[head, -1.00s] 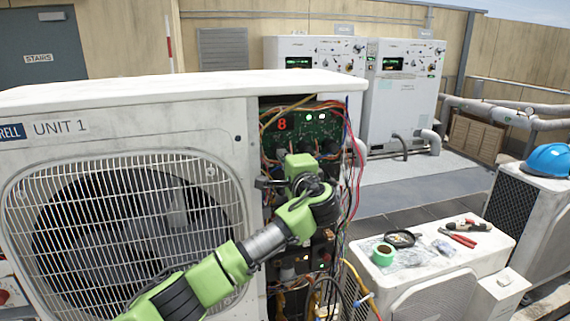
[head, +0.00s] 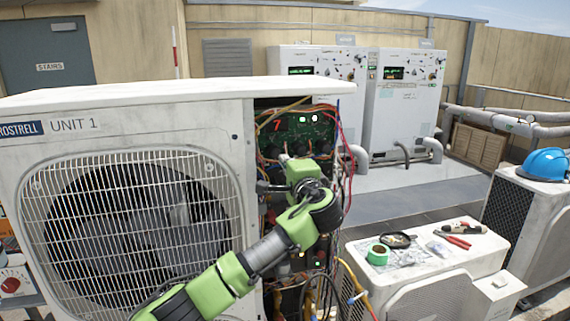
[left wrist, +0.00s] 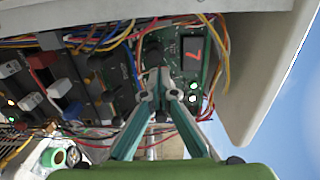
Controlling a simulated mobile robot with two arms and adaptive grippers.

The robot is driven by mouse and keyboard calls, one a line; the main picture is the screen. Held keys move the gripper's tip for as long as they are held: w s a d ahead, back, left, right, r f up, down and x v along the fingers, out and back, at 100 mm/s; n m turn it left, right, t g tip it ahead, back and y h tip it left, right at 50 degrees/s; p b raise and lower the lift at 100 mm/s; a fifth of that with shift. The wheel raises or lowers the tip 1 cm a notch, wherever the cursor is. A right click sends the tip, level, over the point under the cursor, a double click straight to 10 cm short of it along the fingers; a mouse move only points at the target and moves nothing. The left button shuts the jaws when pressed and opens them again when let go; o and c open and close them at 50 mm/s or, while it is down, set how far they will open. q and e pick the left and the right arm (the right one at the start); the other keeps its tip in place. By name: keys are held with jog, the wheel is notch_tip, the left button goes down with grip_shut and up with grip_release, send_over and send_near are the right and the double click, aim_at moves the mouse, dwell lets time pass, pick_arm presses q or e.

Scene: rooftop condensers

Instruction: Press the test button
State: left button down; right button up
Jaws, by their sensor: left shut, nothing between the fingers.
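The opened condenser unit (head: 120,115), labelled UNIT 1, shows its green circuit board (head: 312,127) at the upper right, with a red digit display (head: 277,126) reading 7. In the left wrist view, the display (left wrist: 194,50) also reads 7, with lit lamps (left wrist: 193,91) beside it. My left gripper (head: 263,188) is at the open bay just below the board. In the left wrist view, its fingertips (left wrist: 160,86) are together and empty in front of the board. I cannot make out the test button or whether the fingertips touch anything. My right gripper is out of view.
Loose wires (head: 345,165) hang along the bay's right edge. A low white unit (head: 410,285) at the right carries green tape (head: 377,255), red pliers (head: 458,242) and other small things. A blue helmet (head: 547,163) lies on another unit. Grey cabinets (head: 405,110) stand behind.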

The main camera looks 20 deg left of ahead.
pick_arm(q)
jog(key=b+v, duration=0.3)
jog(key=v, duration=0.3)
jog(key=shift+s+f, duration=0.25)
jog(key=shift+s, duration=0.15)
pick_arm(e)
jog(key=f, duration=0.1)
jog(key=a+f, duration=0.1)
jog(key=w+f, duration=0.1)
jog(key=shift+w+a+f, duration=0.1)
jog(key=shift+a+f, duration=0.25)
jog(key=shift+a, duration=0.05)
pick_arm(q)
jog(key=shift+d, duration=0.1)
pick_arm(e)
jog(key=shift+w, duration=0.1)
